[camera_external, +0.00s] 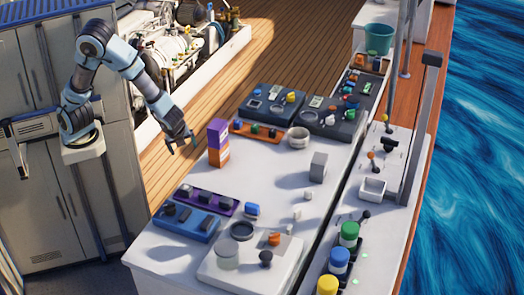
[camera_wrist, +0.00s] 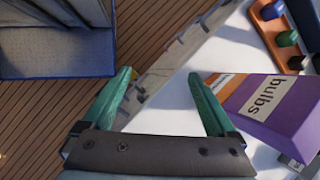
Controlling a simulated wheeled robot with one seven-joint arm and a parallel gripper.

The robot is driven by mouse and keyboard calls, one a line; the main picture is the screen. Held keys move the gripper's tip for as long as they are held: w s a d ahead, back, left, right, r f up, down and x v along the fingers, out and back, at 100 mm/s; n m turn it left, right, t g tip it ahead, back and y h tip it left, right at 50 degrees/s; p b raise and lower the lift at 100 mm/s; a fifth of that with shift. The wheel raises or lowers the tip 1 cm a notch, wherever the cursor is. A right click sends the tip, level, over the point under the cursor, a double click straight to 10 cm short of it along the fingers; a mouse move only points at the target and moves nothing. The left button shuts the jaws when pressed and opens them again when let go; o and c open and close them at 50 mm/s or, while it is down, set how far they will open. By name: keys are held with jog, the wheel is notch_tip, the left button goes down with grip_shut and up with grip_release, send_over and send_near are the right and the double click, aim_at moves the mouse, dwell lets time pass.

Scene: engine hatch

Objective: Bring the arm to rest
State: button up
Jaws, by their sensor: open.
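My gripper (camera_external: 180,143) hangs at the end of my bent arm, off the left edge of the white worktop (camera_external: 215,258). In the wrist view my gripper (camera_wrist: 158,102) has its two green fingers spread apart with nothing between them. Beyond the fingers I see wooden deck and the worktop's edge. A purple and orange box (camera_external: 217,143) stands upright on the worktop, just right of my gripper and apart from it. It also shows in the wrist view with the label "bulbs" (camera_wrist: 268,104), close to the right finger.
Grey lockers (camera_external: 50,195) stand behind my arm at left. An open engine bay (camera_external: 182,55) lies at the back. An orange rack (camera_external: 255,131), dark control panels (camera_external: 340,112), a blue rack (camera_external: 186,222) and a purple rack (camera_external: 207,201) occupy the worktop. Wooden deck (camera_external: 250,60) is clear.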

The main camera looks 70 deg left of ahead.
jog(key=s+a+r+n+h+p, duration=0.3)
jog(key=a+r+n+p, duration=0.15)
jog(key=r+n, duration=0.35)
jog(key=s+a+r+n+h+p, duration=0.25)
jog(key=a+r+n, duration=0.3)
jog(key=n, duration=0.35)
jog(key=f+b, duration=0.1)
jog(key=f, duration=0.1)
jog(key=f+b, duration=0.2)
jog(key=shift+s+g+y+b, duration=0.2)
jog(key=shift+g+y+b, duration=0.1)
jog(key=shift+g, duration=0.1)
